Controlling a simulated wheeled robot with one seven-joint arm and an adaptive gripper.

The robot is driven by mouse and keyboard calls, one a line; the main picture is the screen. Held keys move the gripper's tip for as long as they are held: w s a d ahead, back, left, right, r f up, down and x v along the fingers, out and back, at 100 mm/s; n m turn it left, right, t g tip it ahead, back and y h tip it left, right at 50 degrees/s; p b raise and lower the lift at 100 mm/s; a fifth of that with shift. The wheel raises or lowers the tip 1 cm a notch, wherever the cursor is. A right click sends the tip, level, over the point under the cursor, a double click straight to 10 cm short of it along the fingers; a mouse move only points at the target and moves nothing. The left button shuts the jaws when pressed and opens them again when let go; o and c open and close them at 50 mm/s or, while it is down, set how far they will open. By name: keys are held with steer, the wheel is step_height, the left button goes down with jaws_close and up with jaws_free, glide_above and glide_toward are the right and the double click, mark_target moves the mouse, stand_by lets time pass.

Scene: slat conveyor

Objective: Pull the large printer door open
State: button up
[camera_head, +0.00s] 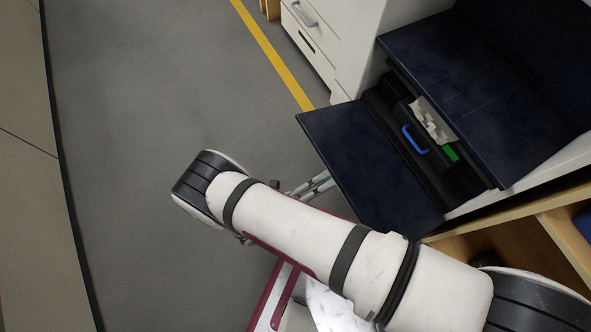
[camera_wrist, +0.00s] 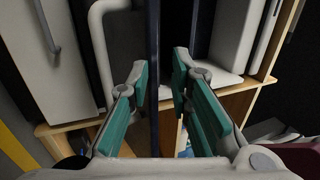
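The large printer (camera_head: 480,85) is dark navy and stands at the right in the head view. Its large door (camera_head: 370,165) stands swung out from the body, with the inside exposed. My gripper (camera_head: 312,185) is at the door's outer edge, partly hidden by the door and my arm. In the wrist view, my gripper (camera_wrist: 160,68) is open, its teal-padded fingers spread. A thin dark upright strip, apparently the door (camera_wrist: 154,60) seen edge-on, runs between the fingers. It looks closer to the left finger; whether they touch is unclear.
Inside the printer are a blue handle (camera_head: 414,140), a green part (camera_head: 451,153) and a pale crumpled piece (camera_head: 432,120). A white drawer cabinet (camera_head: 330,40) stands behind. The printer rests on a wooden shelf unit (camera_head: 530,235). Grey floor (camera_head: 140,110) at left is clear.

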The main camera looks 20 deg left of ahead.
steer(key=s+a+f, duration=0.5)
steer(key=s+f, duration=0.1)
steer(key=shift+s+f, duration=0.2)
steer(key=shift+s, duration=0.1)
stand_by(0.9)
steer(key=shift+d, duration=0.1)
stand_by(0.6)
